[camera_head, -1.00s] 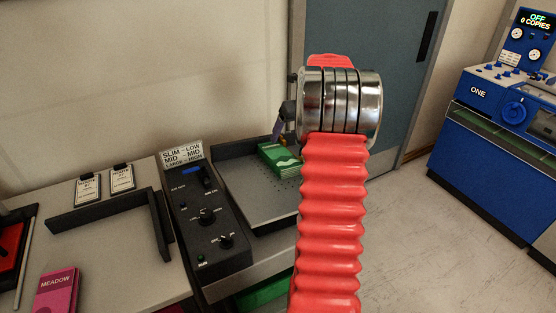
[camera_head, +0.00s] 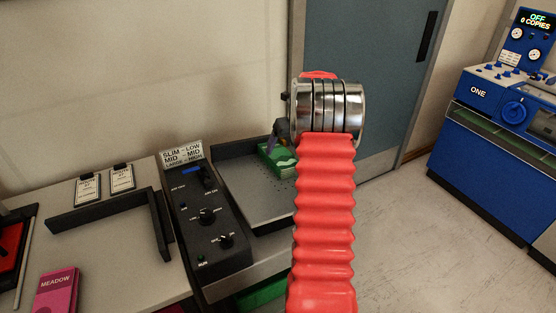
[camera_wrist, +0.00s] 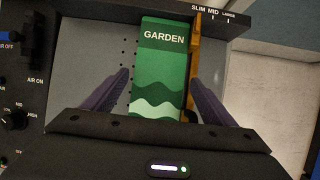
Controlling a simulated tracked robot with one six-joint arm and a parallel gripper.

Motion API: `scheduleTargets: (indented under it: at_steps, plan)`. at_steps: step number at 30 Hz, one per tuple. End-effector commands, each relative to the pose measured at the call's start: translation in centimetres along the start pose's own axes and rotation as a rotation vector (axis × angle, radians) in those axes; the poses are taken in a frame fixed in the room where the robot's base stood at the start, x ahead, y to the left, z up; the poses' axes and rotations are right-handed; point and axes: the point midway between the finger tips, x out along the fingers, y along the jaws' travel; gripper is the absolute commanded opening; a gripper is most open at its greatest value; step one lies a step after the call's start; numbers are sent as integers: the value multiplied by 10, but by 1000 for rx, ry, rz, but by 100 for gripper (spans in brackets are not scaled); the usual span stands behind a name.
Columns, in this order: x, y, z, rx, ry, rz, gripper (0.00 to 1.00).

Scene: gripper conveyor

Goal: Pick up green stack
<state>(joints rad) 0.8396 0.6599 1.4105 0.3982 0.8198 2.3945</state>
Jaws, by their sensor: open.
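The green stack (camera_wrist: 162,62), its top marked GARDEN, lies on the grey perforated tray (camera_head: 262,205). In the head view the green stack (camera_head: 276,160) shows at the tray's back, partly hidden behind my arm and gripper. My gripper (camera_wrist: 163,88) is open in the wrist view, with one purple finger to the left of the stack and one to the right. The near end of the stack lies between the fingers, with a gap on the left. The right finger looks close to an orange-brown strip along the stack's right side. I cannot tell the fingers' height above the tray.
A black control panel (camera_head: 207,215) with knobs stands left of the tray. A dark rail (camera_wrist: 160,8) marked SLIM, MID and LARGE runs behind the stack. A pink MEADOW booklet (camera_head: 56,290) lies at lower left. A blue machine (camera_head: 500,120) stands at right beyond open floor.

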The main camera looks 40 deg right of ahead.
Motion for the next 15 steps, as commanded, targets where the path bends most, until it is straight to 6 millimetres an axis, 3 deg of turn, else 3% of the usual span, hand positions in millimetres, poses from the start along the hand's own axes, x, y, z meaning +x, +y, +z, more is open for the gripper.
scheduleTargets:
  at_steps: [15]
  plan:
    - [11, 0, 0, 0, 0, 0, 79]
